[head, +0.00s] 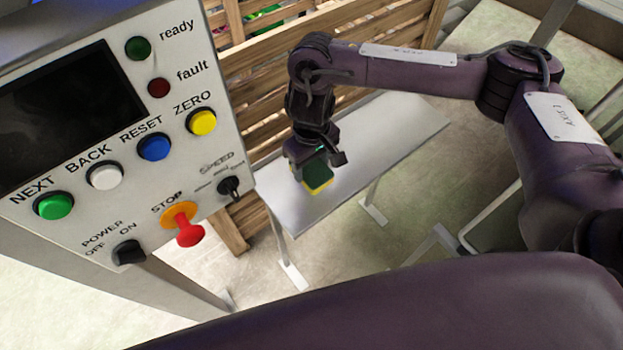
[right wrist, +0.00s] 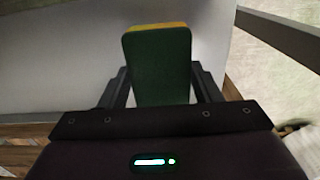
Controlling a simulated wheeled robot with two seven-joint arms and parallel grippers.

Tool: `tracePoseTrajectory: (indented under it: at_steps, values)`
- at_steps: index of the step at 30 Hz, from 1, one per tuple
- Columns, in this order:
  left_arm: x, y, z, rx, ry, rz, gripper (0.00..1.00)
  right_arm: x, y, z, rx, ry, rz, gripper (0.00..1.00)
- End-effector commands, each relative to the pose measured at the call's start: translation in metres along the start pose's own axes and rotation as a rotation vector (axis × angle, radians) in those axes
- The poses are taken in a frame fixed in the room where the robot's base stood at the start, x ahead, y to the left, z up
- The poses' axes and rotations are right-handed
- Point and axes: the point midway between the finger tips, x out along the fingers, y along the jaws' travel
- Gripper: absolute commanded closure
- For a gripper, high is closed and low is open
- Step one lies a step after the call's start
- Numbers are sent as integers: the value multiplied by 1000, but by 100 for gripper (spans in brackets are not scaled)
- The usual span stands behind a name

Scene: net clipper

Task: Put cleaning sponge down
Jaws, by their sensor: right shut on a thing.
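The cleaning sponge (head: 318,180) is a small block with a dark green side and a yellow side. My right gripper (head: 312,165) is shut on it and points down over a narrow light grey table (head: 390,135). In the right wrist view the sponge (right wrist: 158,70) stands out between the two dark fingers, green face toward the camera, yellow at its far edge. The table surface (right wrist: 70,60) lies behind it. I cannot tell whether the sponge touches the table. My left gripper is not in view.
A control panel (head: 110,130) with a dark screen, coloured buttons and a red stop knob stands close on the left. A wooden slatted crate (head: 270,75) stands behind the table. Most of the table top right of the gripper is clear.

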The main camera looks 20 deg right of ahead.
Motion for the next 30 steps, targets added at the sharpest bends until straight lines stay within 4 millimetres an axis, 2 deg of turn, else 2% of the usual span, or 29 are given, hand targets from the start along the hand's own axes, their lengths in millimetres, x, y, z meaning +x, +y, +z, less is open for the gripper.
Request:
tracePoseTrajectory:
  at_steps: [1, 7, 13, 27, 28, 30]
  values:
    - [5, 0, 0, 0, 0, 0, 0, 12, 0, 1, 2, -3, -2, 63]
    - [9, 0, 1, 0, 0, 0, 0, 27, 0, 0, 0, -1, -1, 63]
    - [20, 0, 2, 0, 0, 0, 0, 56, -1, 0, 1, -1, -2, 63]
    - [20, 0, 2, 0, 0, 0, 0, 63, 0, 0, 0, 0, 0, 63]
    - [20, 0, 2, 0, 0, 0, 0, 62, 0, 0, 0, 1, 0, 39]
    - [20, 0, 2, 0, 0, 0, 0, 62, 0, 0, 0, 1, 0, 29]
